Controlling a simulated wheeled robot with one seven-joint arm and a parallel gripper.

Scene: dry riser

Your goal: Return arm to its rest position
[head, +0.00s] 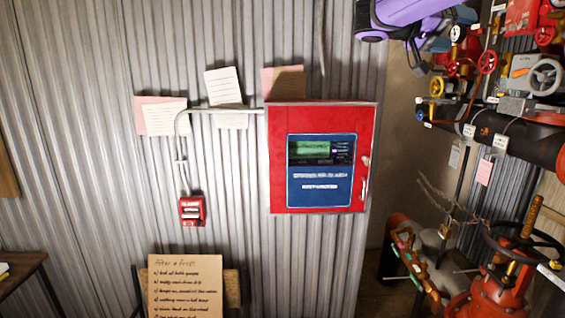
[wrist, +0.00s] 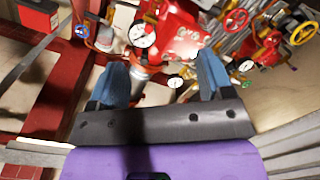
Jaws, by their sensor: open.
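My purple arm shows at the top right of the head view, with its end partly cut off by the picture edge. My gripper (wrist: 163,78) shows in the wrist view with its two blue fingers spread wide apart. Nothing is held between the fingers. Beyond them are a red valve body (wrist: 178,32) and a white round gauge (wrist: 142,35), apart from the fingers as far as I can tell.
A red alarm panel (head: 280,160) and a small red call point (head: 192,211) are on the corrugated wall. Pipes and valves crowd the right side, with a black handwheel (head: 525,245) low down. A handwritten board (head: 185,285) stands at the bottom.

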